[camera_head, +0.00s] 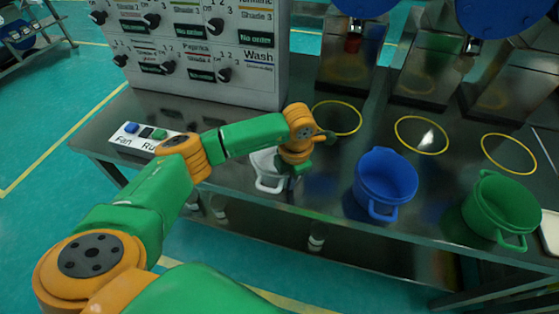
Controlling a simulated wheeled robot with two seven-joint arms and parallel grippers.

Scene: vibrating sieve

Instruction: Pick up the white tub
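The white tub (266,180) stands on the dark metal table, with a handle on its near side. My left arm reaches over from the left, and its orange wrist covers the tub's right part. My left gripper (298,168) is at the tub's right side, pointing down. Its fingers are small and mostly hidden, so I cannot tell whether they are open or shut, or whether they touch the tub. My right gripper is not in view.
A blue tub (385,182) and a green tub (501,209) stand to the right on the table (330,205). A control panel (195,50) with knobs stands behind my arm. A switch box (146,136) lies at the left. Yellow rings (421,151) mark the tabletop.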

